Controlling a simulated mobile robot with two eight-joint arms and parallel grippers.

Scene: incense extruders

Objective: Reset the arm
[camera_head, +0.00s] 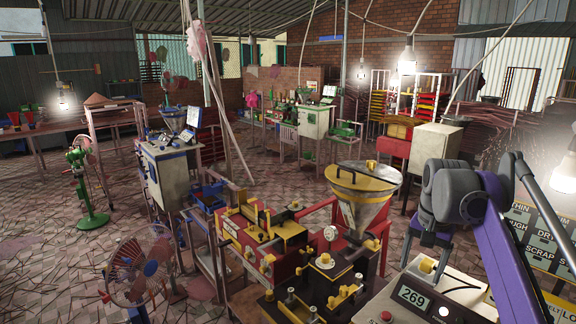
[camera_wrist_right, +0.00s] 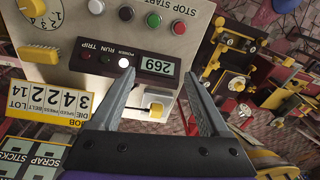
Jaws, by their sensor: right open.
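My right arm comes in from the right in the head view, purple and dark grey. I cannot tell whether a finger touches the box. My left gripper is not in view.
A red and yellow extruder (camera_head: 250,236) with a metal hopper (camera_head: 361,196) stands left of the box. A fan (camera_head: 137,264) stands at the front left. Label boards (camera_head: 541,224) lie at the right. Tiled floor (camera_head: 40,235) is open at the left.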

